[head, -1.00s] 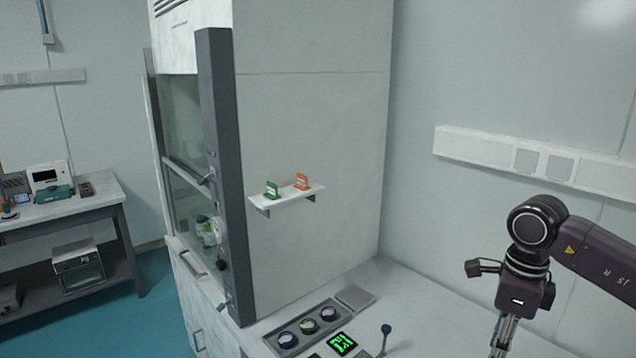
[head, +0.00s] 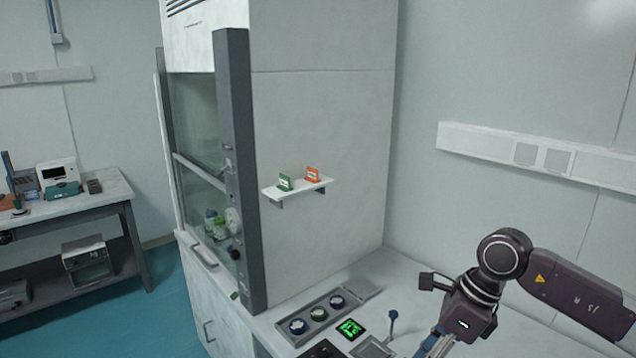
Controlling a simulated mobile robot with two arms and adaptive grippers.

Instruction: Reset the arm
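My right arm comes in from the right edge of the head view, over the white table (head: 395,268). Its wrist is bent down and to the left. The top of the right gripper shows at the bottom edge, but its fingertips are cut off by the frame, so I cannot see whether it is open or holds anything. My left arm and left gripper are not in view.
A grey tray with several round items (head: 319,314), a panel with a green display (head: 350,328) and a small lever (head: 392,318) are on the table. A fume hood (head: 320,130) stands behind. Its side shelf (head: 300,190) holds a green and an orange card.

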